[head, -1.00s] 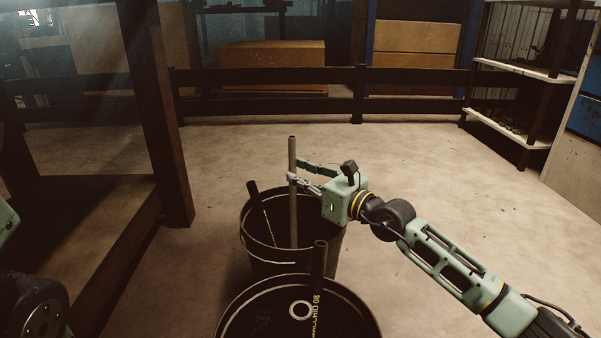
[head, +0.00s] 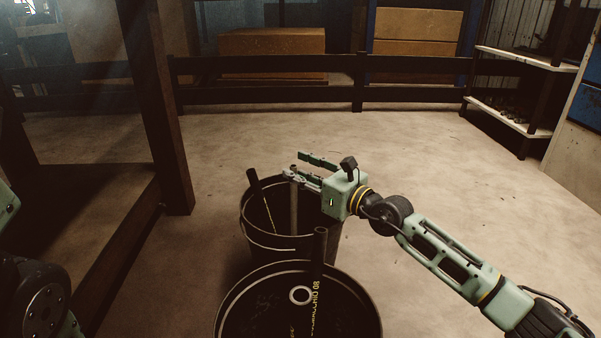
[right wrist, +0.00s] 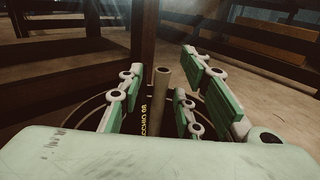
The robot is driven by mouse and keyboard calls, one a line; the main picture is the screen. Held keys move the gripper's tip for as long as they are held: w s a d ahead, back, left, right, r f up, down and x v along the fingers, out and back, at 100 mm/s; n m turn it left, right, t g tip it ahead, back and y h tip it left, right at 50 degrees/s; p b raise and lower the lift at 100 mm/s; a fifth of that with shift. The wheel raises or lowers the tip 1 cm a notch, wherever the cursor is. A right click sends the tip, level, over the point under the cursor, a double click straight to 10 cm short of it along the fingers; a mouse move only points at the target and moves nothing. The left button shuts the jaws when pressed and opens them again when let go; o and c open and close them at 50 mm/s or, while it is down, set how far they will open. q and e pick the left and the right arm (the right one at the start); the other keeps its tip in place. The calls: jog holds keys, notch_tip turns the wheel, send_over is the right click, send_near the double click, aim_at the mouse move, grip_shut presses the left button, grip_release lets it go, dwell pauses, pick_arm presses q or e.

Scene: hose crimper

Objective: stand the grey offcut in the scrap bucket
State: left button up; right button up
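The grey offcut (head: 294,208) stands nearly upright inside the far black bucket (head: 290,248), its lower end hidden by the wall. My right gripper (head: 297,166) is at the offcut's top, above the bucket. In the right wrist view the fingers are spread, and the offcut (right wrist: 162,88) stands between them with gaps on both sides. Only part of my left arm shows at the lower left; its gripper is out of view.
A black hose piece (head: 261,203) leans in the far bucket. A second black bucket (head: 226,307) stands nearer, with a black hose with yellow print (head: 318,268) and a pale ring (head: 300,295) inside. A dark post (head: 160,120) stands left. Floor to the right is clear.

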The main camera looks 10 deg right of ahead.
jog(key=shift+s+d+f, duration=0.1)
jog(key=shift+s+d, duration=0.25)
jog(key=shift+s, duration=0.05)
jog(key=v, duration=1.1)
dwell(0.6)
